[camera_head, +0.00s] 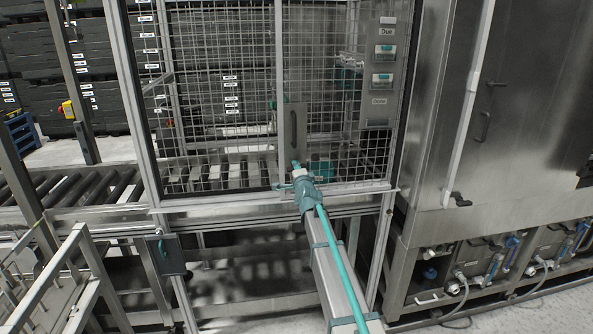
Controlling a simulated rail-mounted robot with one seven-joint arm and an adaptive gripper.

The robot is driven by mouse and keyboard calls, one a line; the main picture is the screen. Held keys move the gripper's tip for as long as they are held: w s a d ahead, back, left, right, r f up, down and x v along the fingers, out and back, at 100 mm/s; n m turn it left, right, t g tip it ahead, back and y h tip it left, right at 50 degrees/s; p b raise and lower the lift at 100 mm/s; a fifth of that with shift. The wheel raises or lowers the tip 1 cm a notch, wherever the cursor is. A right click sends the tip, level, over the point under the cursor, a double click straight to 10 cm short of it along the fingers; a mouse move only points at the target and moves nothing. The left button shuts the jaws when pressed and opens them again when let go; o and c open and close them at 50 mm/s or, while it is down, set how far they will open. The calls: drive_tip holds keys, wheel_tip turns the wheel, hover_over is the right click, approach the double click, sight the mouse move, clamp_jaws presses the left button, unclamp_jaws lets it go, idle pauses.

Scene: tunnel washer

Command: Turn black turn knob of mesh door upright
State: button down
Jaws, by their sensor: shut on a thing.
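The mesh door (220,110) stands closed in its metal frame at the middle of the view. A grey lock plate (285,127) with a dark upright slot sits on the door's middle post. My gripper (296,167) reaches up from below to the lower end of this plate, its fingers closed there. The black turn knob lies at the fingertips and is hidden by my gripper, so its angle cannot be made out.
A panel with teal-framed switches (384,56) is at the upper right of the mesh. A roller conveyor (100,187) runs behind and left. A large steel machine (500,130) stands right. A metal railing (60,265) is at the lower left.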

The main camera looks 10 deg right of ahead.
drive_tip(key=n+b, duration=0.2)
drive_tip(key=n, duration=0.2)
drive_tip(key=shift+f, duration=0.2)
drive_tip(key=n+b, duration=0.5)
drive_tip(key=b, duration=0.1)
drive_tip(key=shift+f, duration=0.2)
drive_tip(key=n+b, duration=0.3)
drive_tip(key=b, duration=0.1)
drive_tip(key=shift+n+b, duration=0.3)
drive_tip(key=shift+b, duration=0.1)
drive_tip(key=n+b, duration=0.3)
drive_tip(key=shift+r+n+b, duration=0.3)
drive_tip(key=c, duration=1.2)
unclamp_jaws()
drive_tip(key=shift+r, duration=0.1)
drive_tip(key=shift+s, duration=0.1)
drive_tip(key=s, duration=1.2)
